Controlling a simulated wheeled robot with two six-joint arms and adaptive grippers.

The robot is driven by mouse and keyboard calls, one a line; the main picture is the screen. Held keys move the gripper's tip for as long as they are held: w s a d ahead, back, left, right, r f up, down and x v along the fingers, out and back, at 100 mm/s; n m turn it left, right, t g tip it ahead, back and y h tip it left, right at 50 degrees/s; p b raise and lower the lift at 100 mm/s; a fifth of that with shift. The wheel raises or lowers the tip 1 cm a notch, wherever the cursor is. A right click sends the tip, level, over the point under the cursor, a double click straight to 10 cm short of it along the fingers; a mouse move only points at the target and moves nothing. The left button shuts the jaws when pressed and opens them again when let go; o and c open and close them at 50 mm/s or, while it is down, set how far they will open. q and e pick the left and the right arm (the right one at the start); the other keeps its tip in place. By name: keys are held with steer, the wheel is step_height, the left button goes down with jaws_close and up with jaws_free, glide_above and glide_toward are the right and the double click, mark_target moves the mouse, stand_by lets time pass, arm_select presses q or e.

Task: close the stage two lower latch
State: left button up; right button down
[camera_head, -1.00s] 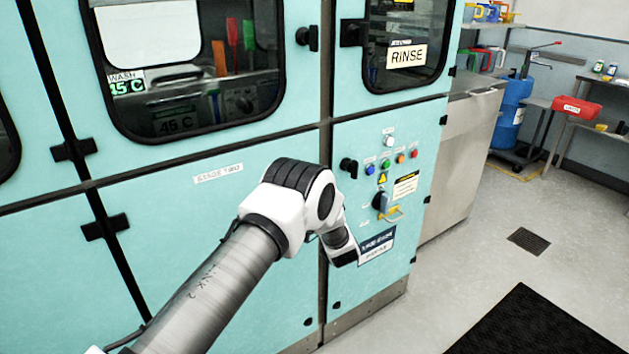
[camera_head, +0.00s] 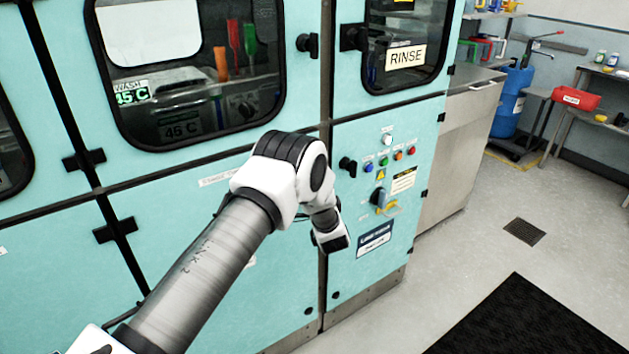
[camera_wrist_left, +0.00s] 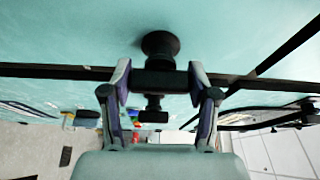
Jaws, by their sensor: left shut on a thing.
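The stage two lower latch (camera_wrist_left: 160,46) is black, with a round base on the teal panel and a bar handle. In the left wrist view it sits between the fingers of my left gripper (camera_wrist_left: 158,80), which is shut on its handle. The handle lies across the dark seam between panels. In the head view my arm hides this latch and the gripper's fingers. The stage two panel (camera_head: 165,230) carries a small white label (camera_head: 222,178), partly covered by my arm. The panel looks flush with its frame. My right gripper is not in view.
An upper latch (camera_head: 308,45) is on the window door above. To the right, a control panel has another black latch (camera_head: 348,166), coloured buttons and a rotary switch (camera_head: 381,198). A black mat (camera_head: 535,320) lies on the floor; the floor at right is open.

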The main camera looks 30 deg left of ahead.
arm_select(q)
steer(key=shift+m, duration=0.4)
steer(key=o, duration=1.2)
steer(key=shift+c, duration=0.2)
steer(key=v, duration=1.2)
